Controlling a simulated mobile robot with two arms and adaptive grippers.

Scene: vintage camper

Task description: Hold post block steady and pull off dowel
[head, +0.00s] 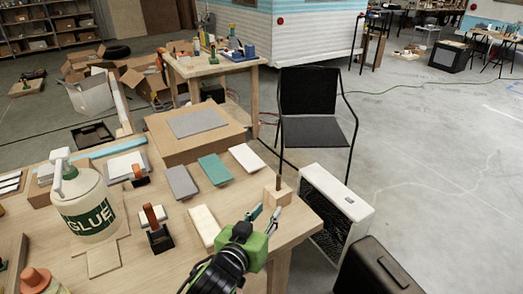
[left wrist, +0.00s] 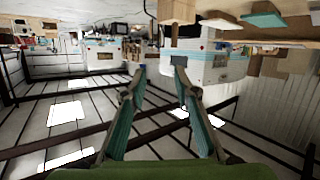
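The post block (head: 279,196) is a small pale wooden block near the right corner of the workbench. The dowel (head: 278,182) is a thin dark-brown peg standing upright from its top. My left gripper (head: 266,213) is just in front of the block in the head view, with its teal fingers parted and pointing toward it. The left wrist view, which looks upside down, shows the open fingers (left wrist: 160,68) with nothing between them. A brown wooden shape (left wrist: 177,12) is cut by the top edge there; I cannot tell whether it is block or dowel. My right gripper is not in view.
The workbench (head: 150,270) holds a glue bottle (head: 88,205), a white tile (head: 204,225), a teal tile (head: 215,169) and a wooden box (head: 165,150). Beyond the corner stand a black chair (head: 312,131), a white heater-like unit (head: 338,200) and a dark case (head: 375,270).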

